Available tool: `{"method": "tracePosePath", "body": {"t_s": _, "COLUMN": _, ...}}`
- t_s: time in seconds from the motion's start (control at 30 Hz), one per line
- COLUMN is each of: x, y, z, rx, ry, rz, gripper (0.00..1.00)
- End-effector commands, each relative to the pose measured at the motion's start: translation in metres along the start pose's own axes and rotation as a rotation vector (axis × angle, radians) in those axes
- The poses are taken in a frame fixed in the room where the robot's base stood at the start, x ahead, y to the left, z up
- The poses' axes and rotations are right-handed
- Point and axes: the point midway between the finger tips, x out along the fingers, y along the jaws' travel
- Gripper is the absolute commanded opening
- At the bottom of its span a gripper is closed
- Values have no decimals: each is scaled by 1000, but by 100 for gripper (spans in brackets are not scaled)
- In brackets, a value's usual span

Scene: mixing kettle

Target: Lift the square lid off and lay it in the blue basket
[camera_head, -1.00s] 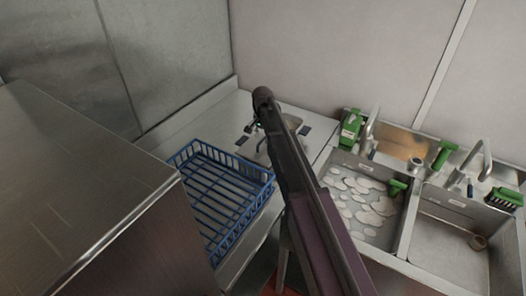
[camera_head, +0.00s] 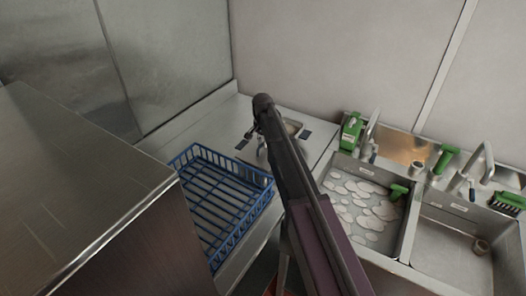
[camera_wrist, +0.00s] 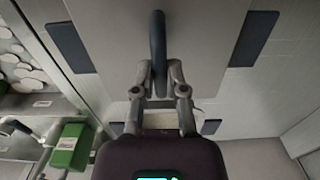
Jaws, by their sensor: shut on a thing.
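My gripper (camera_wrist: 160,68) is shut on the dark upright handle (camera_wrist: 158,35) of the square lid (camera_wrist: 110,50) in the wrist view. The blue basket (camera_head: 196,150) is an open wire rack on the counter, left of and nearer than the lid. It looks empty.
A double sink (camera_head: 408,230) stands at right, with pale discs in its left basin and taps behind. Green bottles and brushes (camera_head: 351,131) stand along its back edge. A tall metal box (camera_head: 90,190) blocks the near left. Walls close the back.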

Motion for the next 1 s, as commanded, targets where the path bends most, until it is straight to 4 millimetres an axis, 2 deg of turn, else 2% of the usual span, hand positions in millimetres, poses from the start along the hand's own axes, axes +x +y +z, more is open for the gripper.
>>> {"method": "tracePosePath", "body": {"t_s": 0.23, "x": -7, "y": 0, "z": 0, "rx": 0, "ry": 0, "rz": 0, "gripper": 0}}
{"method": "tracePosePath", "body": {"t_s": 0.63, "x": -8, "y": 0, "z": 0, "rx": 0, "ry": 0, "rz": 0, "gripper": 0}}
{"method": "tracePosePath", "body": {"t_s": 1.0, "x": -23, "y": 0, "z": 0, "rx": 0, "ry": 0, "rz": 0, "gripper": 0}}
